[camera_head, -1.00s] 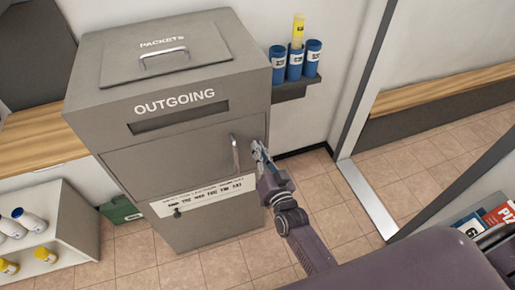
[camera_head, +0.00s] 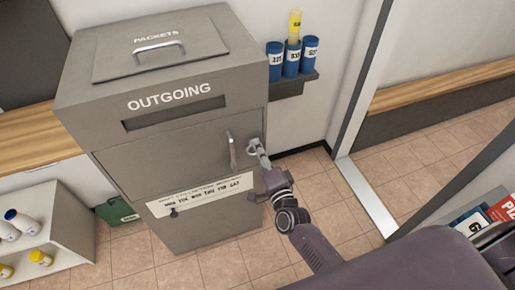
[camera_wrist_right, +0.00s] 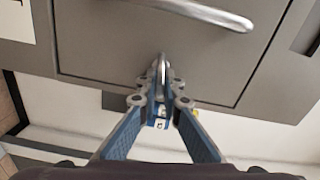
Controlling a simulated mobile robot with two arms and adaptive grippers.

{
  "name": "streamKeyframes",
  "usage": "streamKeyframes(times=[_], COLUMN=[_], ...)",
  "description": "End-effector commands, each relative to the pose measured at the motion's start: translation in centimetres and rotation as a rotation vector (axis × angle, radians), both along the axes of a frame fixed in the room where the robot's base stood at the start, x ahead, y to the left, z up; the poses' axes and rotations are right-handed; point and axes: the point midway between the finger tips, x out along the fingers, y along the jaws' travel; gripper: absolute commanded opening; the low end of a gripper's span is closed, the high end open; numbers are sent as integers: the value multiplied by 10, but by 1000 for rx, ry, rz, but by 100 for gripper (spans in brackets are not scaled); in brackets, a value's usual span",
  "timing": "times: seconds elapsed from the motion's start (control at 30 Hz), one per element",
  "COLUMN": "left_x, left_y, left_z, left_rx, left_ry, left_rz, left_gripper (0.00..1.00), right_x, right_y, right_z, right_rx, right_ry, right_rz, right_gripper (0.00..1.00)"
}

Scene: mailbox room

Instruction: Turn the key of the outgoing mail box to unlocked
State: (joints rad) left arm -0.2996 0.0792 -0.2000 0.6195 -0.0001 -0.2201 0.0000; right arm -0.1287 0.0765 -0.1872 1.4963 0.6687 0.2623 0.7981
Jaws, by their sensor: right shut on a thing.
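The grey outgoing mail box (camera_head: 183,140) stands upright in the head view, with a closed front door and a vertical handle (camera_head: 231,150) at the door's right. My right gripper (camera_head: 256,149) is at the front of the box, just right of the handle. In the right wrist view its fingers (camera_wrist_right: 160,98) are shut on a small metal key (camera_wrist_right: 161,70) at the door. The fingers hide part of the key and its lock, so the key's angle is hard to read. The handle also shows in the wrist view (camera_wrist_right: 205,14). My left gripper is out of view.
Blue tubes (camera_head: 291,60) stand on a small wall shelf right of the box. A white shelf (camera_head: 66,225) with bottles is at the lower left, beside a green case (camera_head: 117,211). A door frame (camera_head: 362,80) rises at the right. Tiled floor (camera_head: 335,195) is clear between.

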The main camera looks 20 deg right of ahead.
Motion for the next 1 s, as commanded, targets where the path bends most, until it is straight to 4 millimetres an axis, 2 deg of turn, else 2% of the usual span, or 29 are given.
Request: streamKeyframes(times=[0.4,0.93,0.97,1.0], left_x=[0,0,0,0], left_y=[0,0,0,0], left_z=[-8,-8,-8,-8], left_rx=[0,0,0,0], left_ry=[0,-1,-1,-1], left_rz=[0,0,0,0], left_gripper=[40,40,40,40], right_x=[0,0,0,0], right_y=[-1,-1,-1,-1], right_z=[-3,-3,-3,-3], right_rx=[169,188,188,188], right_ry=[7,7,7,7], right_rz=[0,0,0,0], right_gripper=[0,0,9,14])
